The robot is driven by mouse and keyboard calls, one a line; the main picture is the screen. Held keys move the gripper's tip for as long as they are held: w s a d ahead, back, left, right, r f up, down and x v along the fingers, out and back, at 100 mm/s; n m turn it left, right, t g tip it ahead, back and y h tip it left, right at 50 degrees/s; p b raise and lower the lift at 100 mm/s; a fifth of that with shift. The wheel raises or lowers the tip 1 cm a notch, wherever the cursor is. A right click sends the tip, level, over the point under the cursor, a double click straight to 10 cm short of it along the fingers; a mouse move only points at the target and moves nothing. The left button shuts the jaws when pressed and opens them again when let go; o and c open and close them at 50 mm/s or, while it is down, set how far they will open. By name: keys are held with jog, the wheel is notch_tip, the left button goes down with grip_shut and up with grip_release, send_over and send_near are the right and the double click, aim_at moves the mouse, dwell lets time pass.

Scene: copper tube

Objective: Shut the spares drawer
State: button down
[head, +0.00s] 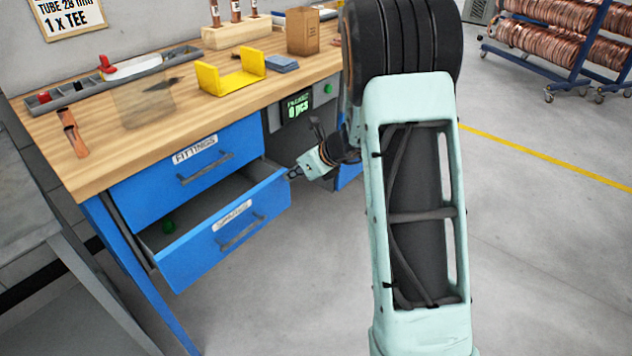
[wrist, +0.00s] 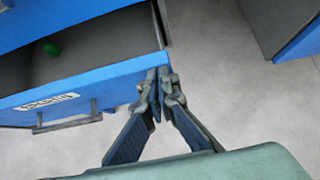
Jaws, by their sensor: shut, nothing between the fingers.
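The spares drawer (head: 222,243) is the lower blue drawer under the workbench. It stands open, pulled out from the bench, with a label and a grey handle on its front. A green item (head: 168,228) lies inside it. My gripper (head: 291,174) is at the drawer's right front corner. In the wrist view my gripper (wrist: 160,78) is shut and empty, its fingertips at the right end of the drawer front (wrist: 85,93). I cannot tell for sure whether they touch it. The handle (wrist: 67,121) is free, left of the fingers.
The fittings drawer (head: 185,172) above is shut. The wooden workbench top (head: 150,130) carries a yellow bracket (head: 231,73), a grey tool tray and a wooden block with tubes. A grey table (head: 30,200) stands at the left. The floor in front is clear.

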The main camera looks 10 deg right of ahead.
jog(key=w+a+p, duration=0.3)
jog(key=w+a, duration=0.2)
jog(key=w, duration=0.3)
jog(key=shift+a+r, duration=0.15)
jog(key=shift+a, duration=0.2)
